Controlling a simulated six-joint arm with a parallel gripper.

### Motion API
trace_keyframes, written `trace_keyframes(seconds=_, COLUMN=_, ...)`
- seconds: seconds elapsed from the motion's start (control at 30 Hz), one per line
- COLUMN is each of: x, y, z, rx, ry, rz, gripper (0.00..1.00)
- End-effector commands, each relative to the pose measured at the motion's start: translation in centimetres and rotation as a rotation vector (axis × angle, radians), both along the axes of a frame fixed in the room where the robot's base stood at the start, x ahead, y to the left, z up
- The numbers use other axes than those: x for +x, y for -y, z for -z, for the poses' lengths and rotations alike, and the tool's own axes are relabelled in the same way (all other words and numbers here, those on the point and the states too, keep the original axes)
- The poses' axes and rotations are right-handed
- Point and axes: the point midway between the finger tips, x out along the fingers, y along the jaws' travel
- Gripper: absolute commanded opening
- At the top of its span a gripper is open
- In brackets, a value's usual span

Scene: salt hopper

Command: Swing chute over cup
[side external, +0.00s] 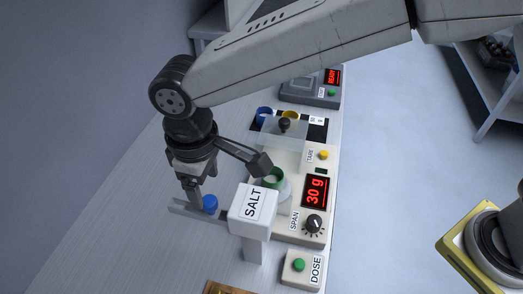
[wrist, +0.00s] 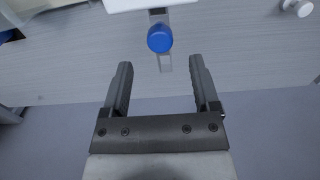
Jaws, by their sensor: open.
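The white hopper (side external: 253,206) marked SALT stands beside the scale. A grey chute (side external: 182,208) sticks out from under it to the left, away from the cup. A blue knob (side external: 210,204) stands on the chute. The green-rimmed cup (side external: 273,178) sits on the scale's pan, right of and behind the hopper, partly hidden. My gripper (side external: 193,205) points down close by the knob. In the wrist view the open, empty fingers (wrist: 157,72) are spread to either side, with the knob (wrist: 159,38) centred just beyond their tips and the chute (wrist: 166,64) below.
The scale shows 30 g (side external: 316,192), with a SPAN dial (side external: 313,223) and a yellow TARE button (side external: 323,155). A DOSE box (side external: 300,266) is in front. The table left of the chute is clear.

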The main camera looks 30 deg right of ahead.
Motion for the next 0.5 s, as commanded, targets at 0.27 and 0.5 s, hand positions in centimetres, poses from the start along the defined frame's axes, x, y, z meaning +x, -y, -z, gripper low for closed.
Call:
trace_keyframes(seconds=0.27, x=0.0, y=0.0, z=3.3, rx=-0.001, ry=-0.001, rz=0.000, gripper=0.78)
trace_keyframes(seconds=0.5, x=0.0, y=0.0, z=4.4, rx=0.000, ry=0.000, rz=0.000, gripper=0.78)
